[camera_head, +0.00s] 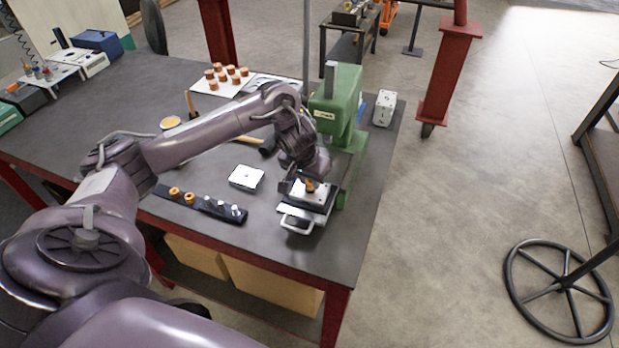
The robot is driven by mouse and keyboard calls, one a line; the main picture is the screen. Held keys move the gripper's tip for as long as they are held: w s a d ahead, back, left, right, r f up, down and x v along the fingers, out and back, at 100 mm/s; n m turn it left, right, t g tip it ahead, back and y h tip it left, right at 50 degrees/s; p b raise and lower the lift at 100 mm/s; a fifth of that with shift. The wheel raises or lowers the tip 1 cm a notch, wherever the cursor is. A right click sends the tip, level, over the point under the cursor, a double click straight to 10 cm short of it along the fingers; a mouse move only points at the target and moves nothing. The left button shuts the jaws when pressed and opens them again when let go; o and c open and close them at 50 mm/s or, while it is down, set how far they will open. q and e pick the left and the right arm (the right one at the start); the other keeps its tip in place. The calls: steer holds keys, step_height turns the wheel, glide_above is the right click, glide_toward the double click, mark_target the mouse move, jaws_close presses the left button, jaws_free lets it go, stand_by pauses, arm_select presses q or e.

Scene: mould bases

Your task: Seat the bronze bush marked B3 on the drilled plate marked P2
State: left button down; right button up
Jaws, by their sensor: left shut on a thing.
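My left gripper (300,183) reaches over the bed of the green press and is shut on a small bronze bush (310,186). The bush is at the top face of a light metal plate (322,195) lying on the press bed. I cannot tell whether it is seated in a hole or just held there. Another drilled plate (246,178) lies flat on the table to the left. A dark strip (215,210) holds two bronze bushes (181,193) and several silver pins. The B3 and P2 marks are too small to read. My right gripper is not in view.
The green press (338,105) stands close behind and right of my left gripper. A pale block (384,107) stands behind it. Several copper-coloured pieces (225,77) stand on a white sheet at the back. The table's right front is clear.

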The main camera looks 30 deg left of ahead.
arm_select(q)
steer(key=shift+f, duration=0.8)
stand_by(0.5)
steer(key=c, duration=1.1)
jaws_free()
steer(key=shift+c, duration=0.2)
steer(key=shift+s, duration=0.1)
